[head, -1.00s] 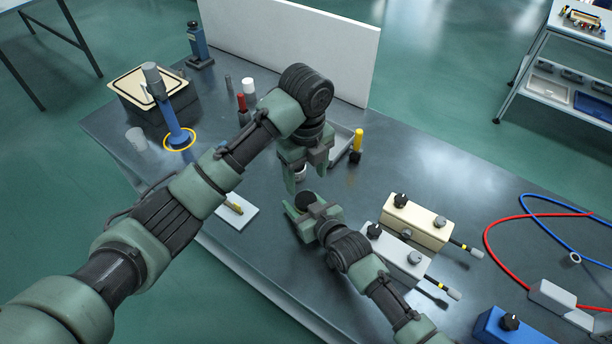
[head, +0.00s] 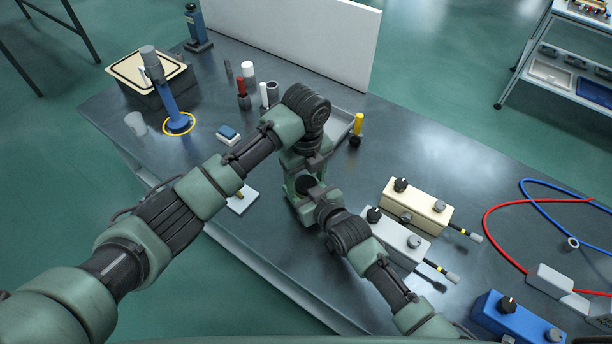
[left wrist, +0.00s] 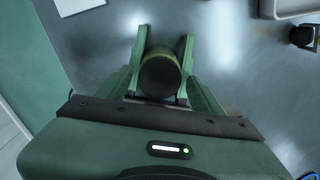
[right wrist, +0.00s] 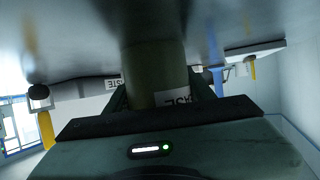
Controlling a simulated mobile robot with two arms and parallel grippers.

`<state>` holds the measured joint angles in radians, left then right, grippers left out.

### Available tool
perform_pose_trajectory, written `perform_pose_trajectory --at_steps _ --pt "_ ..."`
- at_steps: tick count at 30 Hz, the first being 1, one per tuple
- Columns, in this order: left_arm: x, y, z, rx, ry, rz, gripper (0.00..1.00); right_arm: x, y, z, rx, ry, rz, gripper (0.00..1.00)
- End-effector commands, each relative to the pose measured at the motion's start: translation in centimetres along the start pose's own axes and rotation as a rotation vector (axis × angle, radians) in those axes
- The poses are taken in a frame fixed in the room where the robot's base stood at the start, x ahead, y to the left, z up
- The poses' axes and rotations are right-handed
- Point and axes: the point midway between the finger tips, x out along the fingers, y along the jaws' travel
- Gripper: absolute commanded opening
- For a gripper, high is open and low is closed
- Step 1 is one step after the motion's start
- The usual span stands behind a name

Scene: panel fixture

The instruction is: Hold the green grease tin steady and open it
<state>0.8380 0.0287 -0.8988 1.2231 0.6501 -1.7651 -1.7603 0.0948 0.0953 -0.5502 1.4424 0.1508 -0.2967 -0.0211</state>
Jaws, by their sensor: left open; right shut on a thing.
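The green grease tin (right wrist: 155,65) is olive green with a white label, partly readable, in the right wrist view. In the head view its dark round top (head: 306,183) shows between my two grippers. My right gripper (head: 308,202) is shut on the tin's body from the front right. My left gripper (head: 300,168) is open and comes from above, its fingers on either side of the tin's dark round end (left wrist: 161,76) in the left wrist view. Whether the left fingers touch the tin, I cannot tell. The tin's lower part is hidden in the head view.
A cream box (head: 418,207) and a white box (head: 395,240) with knobs stand close right of my right gripper. A grey tray (head: 341,128) and a yellow-topped item (head: 358,124) stand behind. A white panel (head: 310,38) edges the bench's back.

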Motion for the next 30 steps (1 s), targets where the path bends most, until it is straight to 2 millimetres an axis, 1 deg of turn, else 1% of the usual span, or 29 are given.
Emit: perform_pose_trajectory --at_steps 1,7,8,14,17,21,24,27,30 --pt "-0.01 -0.01 0.00 0.000 0.000 0.000 0.58 0.00 0.02 -0.01 0.000 0.000 0.000 0.00" --pt "-0.03 -0.01 0.01 -0.001 0.000 0.000 0.02 0.00 0.02 -0.01 -0.001 0.000 0.000 0.00" --pt "-0.04 -0.01 0.01 -0.001 0.000 0.000 0.00 0.00 0.02 -0.01 -0.001 0.000 0.000 0.00" --pt "-0.04 -0.02 0.00 -0.020 0.000 -0.001 0.00 0.00 0.02 -0.01 -0.001 0.000 0.000 0.00" --pt "-0.07 -0.08 -0.02 -0.133 0.000 -0.002 0.00 0.00 0.02 -0.01 -0.001 0.000 0.000 0.00" --pt "-0.07 -0.05 -0.03 -0.383 0.001 -0.002 0.00 0.00 0.01 -0.01 0.000 0.000 0.000 0.00" --pt "-0.08 -0.03 -0.01 -0.518 0.001 -0.001 0.00 0.00 0.00 -0.01 0.000 0.000 0.000 0.00" --pt "-0.12 -0.04 0.02 -0.586 0.000 -0.002 0.00 0.00 0.00 0.00 0.000 0.000 0.000 0.00" --pt "-0.13 -0.03 0.04 -0.599 0.000 -0.002 0.00 0.00 0.00 0.00 0.000 0.000 0.000 0.00"
